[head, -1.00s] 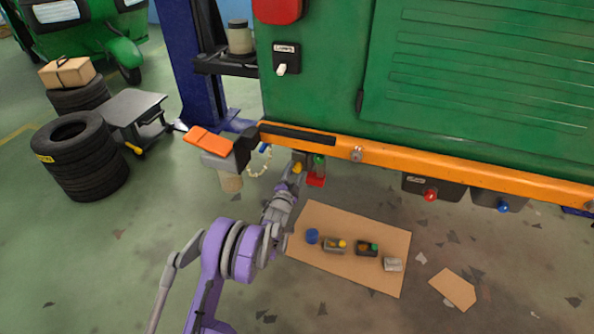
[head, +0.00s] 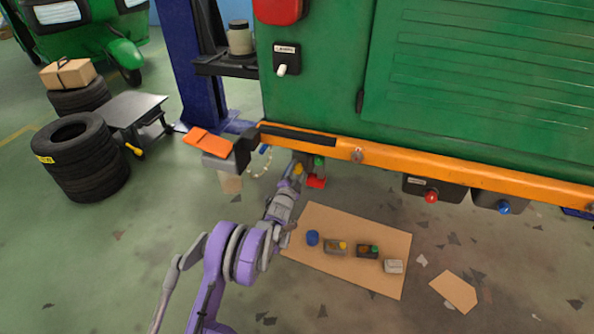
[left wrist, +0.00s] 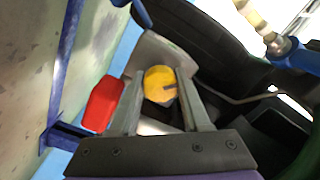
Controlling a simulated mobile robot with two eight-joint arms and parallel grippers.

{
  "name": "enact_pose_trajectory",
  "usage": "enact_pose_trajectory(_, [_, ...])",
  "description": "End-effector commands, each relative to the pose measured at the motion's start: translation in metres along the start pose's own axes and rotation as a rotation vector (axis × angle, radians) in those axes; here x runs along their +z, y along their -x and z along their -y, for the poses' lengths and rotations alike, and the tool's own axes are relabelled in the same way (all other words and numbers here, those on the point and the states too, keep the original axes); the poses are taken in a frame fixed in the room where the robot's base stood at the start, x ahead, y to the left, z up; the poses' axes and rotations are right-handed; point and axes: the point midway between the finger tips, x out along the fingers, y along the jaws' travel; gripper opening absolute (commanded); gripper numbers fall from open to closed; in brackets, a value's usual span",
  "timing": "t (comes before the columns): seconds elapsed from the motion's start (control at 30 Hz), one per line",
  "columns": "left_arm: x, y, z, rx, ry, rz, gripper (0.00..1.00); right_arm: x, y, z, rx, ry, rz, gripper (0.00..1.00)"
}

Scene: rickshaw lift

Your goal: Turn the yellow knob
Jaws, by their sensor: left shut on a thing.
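The yellow knob (head: 298,169) is small and sits under the orange rail, low on the green vehicle body. It shows larger in the left wrist view (left wrist: 160,84), round, with a dark mark on its face. My left gripper (left wrist: 159,88) has one finger on each side of the knob and is shut on it. In the head view my left gripper (head: 297,176) reaches up from below to the knob, and the fingertips are too small to make out. My right gripper is not in view.
A red block (head: 316,182) is close right of the knob. The orange rail (head: 400,168) runs just above. A cardboard sheet (head: 350,285) with several small parts lies on the floor below. Tyres (head: 82,160) and a grey platform (head: 132,108) stand at left.

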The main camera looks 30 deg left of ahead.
Motion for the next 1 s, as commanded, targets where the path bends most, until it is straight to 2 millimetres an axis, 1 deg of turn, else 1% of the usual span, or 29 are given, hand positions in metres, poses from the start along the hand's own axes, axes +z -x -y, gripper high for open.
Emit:
enact_pose_trajectory(0.17, [0.0, 0.0, 0.001, 0.0, 0.026, 0.0, 0.0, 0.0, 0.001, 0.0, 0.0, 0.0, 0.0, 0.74])
enact_pose_trajectory(0.37, [0.0, 0.0, 0.001, 0.003, 0.118, 0.003, 0.0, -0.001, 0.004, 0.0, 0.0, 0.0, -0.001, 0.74])
enact_pose_trajectory(0.57, [-0.001, 0.0, 0.001, 0.009, 0.277, 0.006, 0.0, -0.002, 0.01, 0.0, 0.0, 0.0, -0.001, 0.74])
enact_pose_trajectory(1.0, [0.0, 0.0, 0.001, 0.025, 0.694, 0.018, 0.0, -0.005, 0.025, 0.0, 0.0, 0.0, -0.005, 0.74])
